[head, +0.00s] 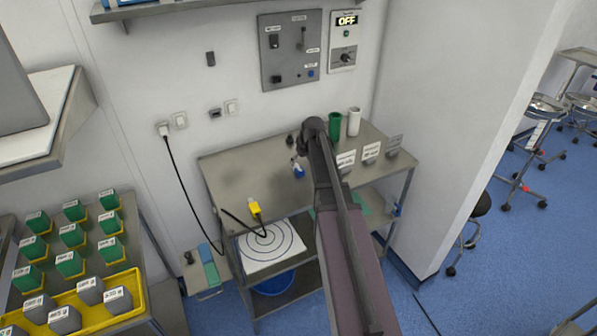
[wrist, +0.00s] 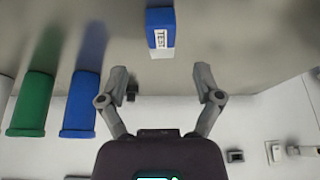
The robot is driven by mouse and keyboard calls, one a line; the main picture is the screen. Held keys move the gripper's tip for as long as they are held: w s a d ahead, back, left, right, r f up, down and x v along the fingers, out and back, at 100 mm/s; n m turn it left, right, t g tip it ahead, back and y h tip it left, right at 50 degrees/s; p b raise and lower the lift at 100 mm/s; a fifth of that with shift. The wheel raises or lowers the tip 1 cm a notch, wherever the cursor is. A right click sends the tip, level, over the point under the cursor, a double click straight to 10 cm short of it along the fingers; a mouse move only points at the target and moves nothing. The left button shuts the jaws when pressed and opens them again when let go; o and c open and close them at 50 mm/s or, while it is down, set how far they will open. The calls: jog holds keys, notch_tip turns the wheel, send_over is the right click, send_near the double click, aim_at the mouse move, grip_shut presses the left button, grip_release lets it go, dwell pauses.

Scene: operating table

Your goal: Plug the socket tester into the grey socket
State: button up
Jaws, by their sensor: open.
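The socket tester, a blue block with a white "TEST" label, lies on the steel table in the head view (head: 298,170). In the wrist view the tester (wrist: 160,30) is at the top middle, beyond my fingertips and roughly centred between them. My gripper (wrist: 160,75) is open and empty, its two grey fingers spread wide. In the head view my gripper (head: 298,143) is over the back of the table, partly hidden by my arm. A small dark grey socket (head: 215,113) is on the wall; it also shows at lower right in the wrist view (wrist: 235,156).
White wall fittings (head: 180,120) (head: 231,107) flank the grey socket; a black-cabled plug (head: 163,129) sits left. A yellow corded device (head: 255,209) lies on the table's front edge. Green (wrist: 32,105) and blue (wrist: 82,105) cylinders stand beside my gripper.

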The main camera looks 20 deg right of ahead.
aim_at(298, 167)
jog(key=shift+s+b+x, duration=0.15)
jog(key=shift+b+x, duration=0.7)
jog(key=shift+s+b+x, duration=0.1)
jog(key=shift+b+x, duration=0.7)
jog(key=shift+x, duration=0.1)
jog(key=shift+b+x, duration=0.75)
jog(key=shift+x, duration=0.15)
grip_shut()
